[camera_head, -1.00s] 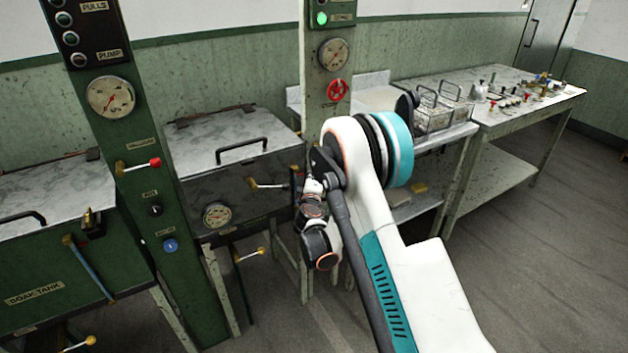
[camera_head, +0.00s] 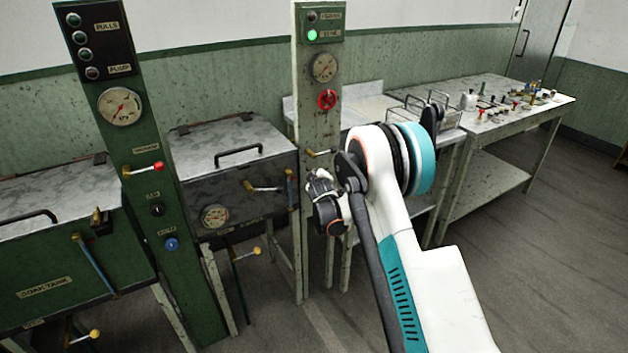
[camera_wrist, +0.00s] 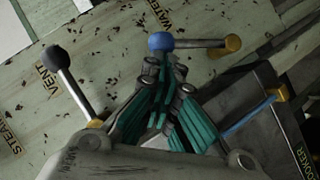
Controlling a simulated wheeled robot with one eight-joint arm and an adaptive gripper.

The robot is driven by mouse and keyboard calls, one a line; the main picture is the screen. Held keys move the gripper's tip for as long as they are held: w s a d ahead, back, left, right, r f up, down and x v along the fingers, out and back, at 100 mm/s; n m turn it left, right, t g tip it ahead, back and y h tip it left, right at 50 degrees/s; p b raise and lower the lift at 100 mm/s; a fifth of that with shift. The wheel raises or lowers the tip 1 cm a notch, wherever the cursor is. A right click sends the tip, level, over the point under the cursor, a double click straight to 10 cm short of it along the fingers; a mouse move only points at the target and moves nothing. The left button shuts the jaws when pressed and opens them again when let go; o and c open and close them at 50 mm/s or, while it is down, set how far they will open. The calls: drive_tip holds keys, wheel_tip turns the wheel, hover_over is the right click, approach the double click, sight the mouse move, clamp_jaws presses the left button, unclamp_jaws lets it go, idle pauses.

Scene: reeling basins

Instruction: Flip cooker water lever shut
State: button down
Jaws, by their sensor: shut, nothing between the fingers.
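The water lever has a blue ball knob (camera_wrist: 161,42), a silver rod and a brass pivot, by the "WATER" label on a pale, scuffed post. In the wrist view its rod lies nearly level, with the knob to the left of the pivot. My gripper (camera_wrist: 165,66), with teal-lined fingers, is shut and empty. Its tips are just below the blue knob; I cannot tell whether they touch. In the head view the pale control post (camera_head: 318,130) stands behind my wrist, which hides the fingers and water lever. The cooker (camera_head: 236,180), a dark lidded basin, is left of that post.
A black-knobbed vent lever (camera_wrist: 75,85) stands left of my fingers. A blue-handled lever (camera_wrist: 247,116) is to their right, near the "COOKER" label. The post carries a gauge (camera_head: 323,67) and red handwheel (camera_head: 326,99). The floor at right (camera_head: 520,260) is clear.

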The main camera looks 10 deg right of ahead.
drive_tip(key=w+d+f+m+g+y+b, duration=0.1)
drive_tip(key=d+f+m+y, duration=0.3)
drive_tip(key=d, duration=0.4)
drive_tip(key=shift+w+f+m+g+y, duration=0.45)
drive_tip(key=shift+w+f+g, duration=0.2)
drive_tip(key=shift+w+g, duration=0.2)
drive_tip(key=shift+f+b, duration=0.1)
drive_tip(key=shift+b, duration=0.2)
